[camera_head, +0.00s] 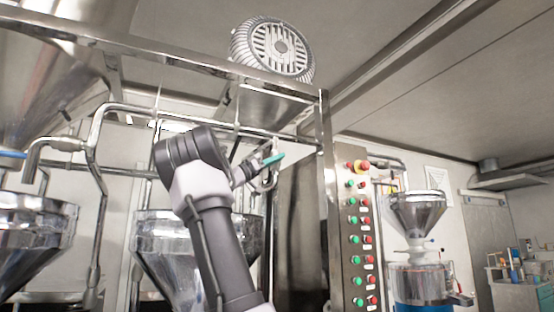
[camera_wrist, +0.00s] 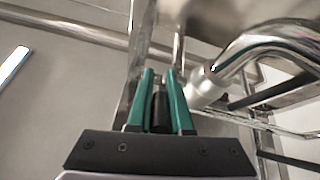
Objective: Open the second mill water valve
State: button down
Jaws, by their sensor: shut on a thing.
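My gripper (camera_head: 272,160) is raised in front of the overhead pipework, above the second steel hopper (camera_head: 165,250). In the wrist view its two green fingers (camera_wrist: 159,74) point away from the camera and are shut on a dark, narrow piece, which looks like the valve handle (camera_wrist: 160,108). A shiny curved pipe with a pale sleeve end (camera_wrist: 200,90) is close to the right finger. In the head view my arm and gripper hide most of the valve, so its turned position cannot be told.
A steel frame post (camera_head: 327,180) and a button panel (camera_head: 360,235) stand right of my gripper. A motor (camera_head: 275,48) sits on the frame above. A bent pipe (camera_head: 95,160) runs down at the left. A smaller grinder (camera_head: 418,215) stands farther right.

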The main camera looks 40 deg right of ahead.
jog(key=shift+d+f+h, duration=0.1)
jog(key=shift+f+h, duration=0.05)
jog(key=shift+h, duration=0.65)
jog(key=c, duration=0.8)
grip_release()
jog(key=shift+c, duration=0.2)
